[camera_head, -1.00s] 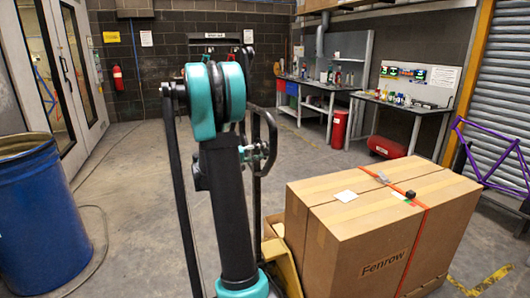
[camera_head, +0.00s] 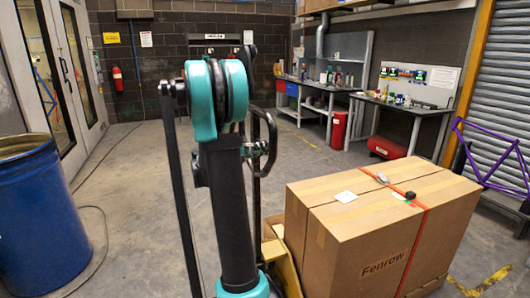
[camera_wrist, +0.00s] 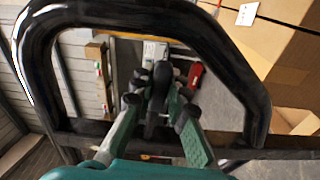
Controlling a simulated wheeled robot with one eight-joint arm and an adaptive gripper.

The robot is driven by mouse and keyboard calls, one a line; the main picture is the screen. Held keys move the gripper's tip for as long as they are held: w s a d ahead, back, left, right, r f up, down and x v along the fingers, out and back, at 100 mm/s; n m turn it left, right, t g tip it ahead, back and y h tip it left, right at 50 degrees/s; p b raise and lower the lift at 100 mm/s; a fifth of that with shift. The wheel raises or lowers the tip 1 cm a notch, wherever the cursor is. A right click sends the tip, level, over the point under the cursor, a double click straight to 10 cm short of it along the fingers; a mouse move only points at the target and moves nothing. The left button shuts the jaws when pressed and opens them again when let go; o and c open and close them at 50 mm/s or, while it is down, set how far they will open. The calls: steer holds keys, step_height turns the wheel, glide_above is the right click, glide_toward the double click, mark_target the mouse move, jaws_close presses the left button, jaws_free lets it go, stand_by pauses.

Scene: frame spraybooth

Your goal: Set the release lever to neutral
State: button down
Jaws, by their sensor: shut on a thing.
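The release lever (camera_wrist: 161,74) is a small dark lever inside the black loop handle (camera_wrist: 235,70) of a pallet truck. In the wrist view my gripper (camera_wrist: 154,92) has its two fingers closed around the lever, one at each side. The fingers hide part of the lever, and I cannot tell its exact setting. In the head view the handle (camera_head: 272,140) stands upright just right of my arm, with my gripper (camera_head: 256,150) at its opening. The lever is too small to make out there.
A blue drum (camera_head: 40,220) is at the left. A purple frame (camera_head: 490,160) is at the far right. The floor behind is mostly open.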

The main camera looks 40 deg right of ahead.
steer(key=shift+r+n, duration=0.35)
steer(key=shift+n, duration=0.25)
steer(key=c, duration=1.5)
jaws_free()
steer(key=a, duration=0.4)
steer(key=w+a, duration=0.1)
steer(key=a, duration=0.7)
steer(key=shift+w, duration=0.35)
